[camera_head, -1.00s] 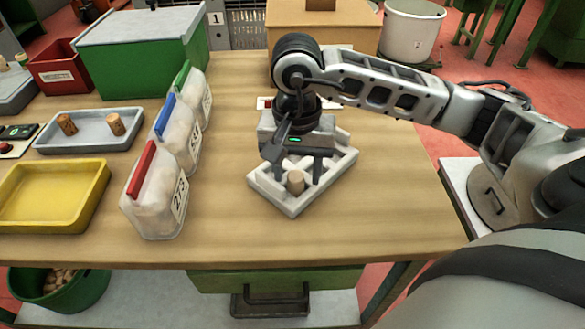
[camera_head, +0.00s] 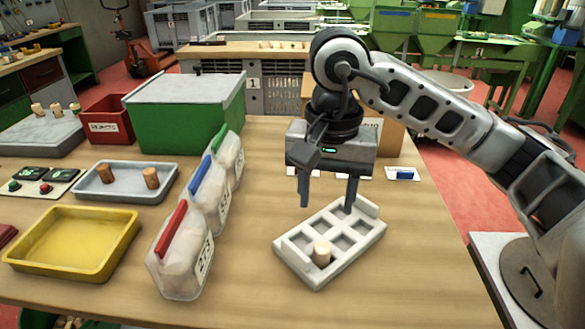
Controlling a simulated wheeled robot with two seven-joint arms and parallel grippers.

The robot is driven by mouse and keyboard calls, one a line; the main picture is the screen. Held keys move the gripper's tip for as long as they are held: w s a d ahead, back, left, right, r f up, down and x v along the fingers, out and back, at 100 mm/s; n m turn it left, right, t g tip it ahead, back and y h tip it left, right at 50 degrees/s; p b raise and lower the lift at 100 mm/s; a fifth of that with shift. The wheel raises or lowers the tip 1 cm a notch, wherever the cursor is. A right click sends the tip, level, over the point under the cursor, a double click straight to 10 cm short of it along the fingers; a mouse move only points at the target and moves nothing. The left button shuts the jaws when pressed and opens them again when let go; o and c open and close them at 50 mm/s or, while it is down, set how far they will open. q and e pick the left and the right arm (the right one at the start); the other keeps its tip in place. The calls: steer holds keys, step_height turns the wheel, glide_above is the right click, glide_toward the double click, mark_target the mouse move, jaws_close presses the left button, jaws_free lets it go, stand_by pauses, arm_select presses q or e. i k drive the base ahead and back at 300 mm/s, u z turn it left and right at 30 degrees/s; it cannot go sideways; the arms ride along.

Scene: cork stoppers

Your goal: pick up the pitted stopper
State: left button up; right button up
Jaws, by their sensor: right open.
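A pale cork stopper (camera_head: 322,252) stands upright in the front compartment of a white divided rack (camera_head: 300,273). My right gripper (camera_head: 328,205) points down above the back part of the rack. Its two fingers are apart with nothing between them, clear of the stopper. Two browner stoppers stand in the grey tray, a left one (camera_head: 105,173) and a right one (camera_head: 151,177); both look mottled, but pits are too small to tell. My left gripper is not in view.
Left of the rack stand clear bags with red (camera_head: 171,229), blue and green clips. The grey tray (camera_head: 130,194), an empty yellow tray (camera_head: 75,242) and a green box (camera_head: 185,122) lie farther left. More stoppers stand on a grey block (camera_head: 38,138). Table right of the rack is clear.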

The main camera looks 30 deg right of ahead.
mark_target(150, 176)
steer(key=k, duration=1)
